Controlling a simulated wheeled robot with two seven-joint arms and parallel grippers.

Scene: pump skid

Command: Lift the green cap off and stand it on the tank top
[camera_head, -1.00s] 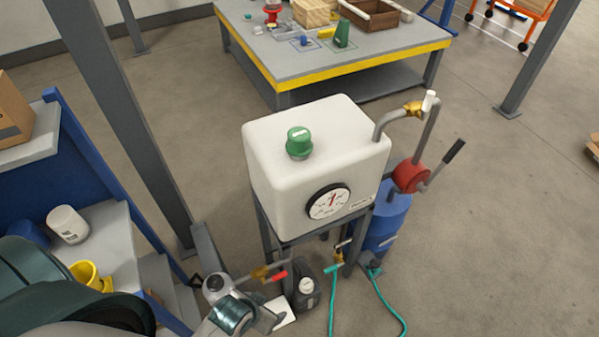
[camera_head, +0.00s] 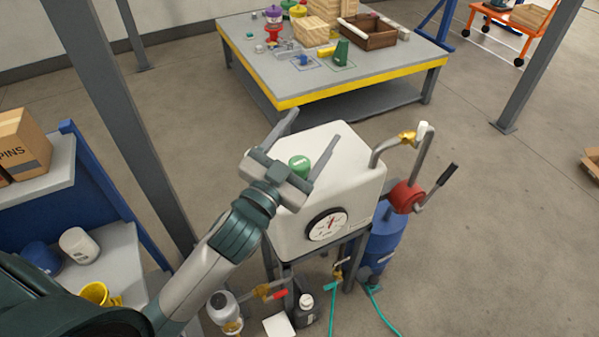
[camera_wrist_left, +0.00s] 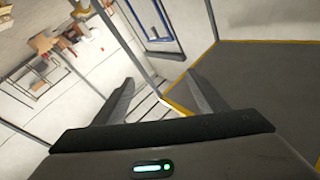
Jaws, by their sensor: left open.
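The green cap (camera_head: 299,164) stands on top of the white tank (camera_head: 350,165), toward its left side. My left gripper (camera_head: 312,130) is open, its two fingers spread and pointing up and away in the head view. In that view it overlaps the tank's left part, and the cap shows between the fingers, its lower part partly hidden. I cannot tell how far the gripper is from the cap. In the left wrist view the open fingers (camera_wrist_left: 160,95) have nothing between them, and neither cap nor tank shows there. My right gripper is not in view.
A gauge (camera_head: 327,225) is on the tank's front. A bent pipe with a red valve body (camera_head: 407,197) and lever stands at its right. A table (camera_head: 300,75) with a yellow edge is behind. A grey post (camera_head: 125,120) rises at the left, near my arm.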

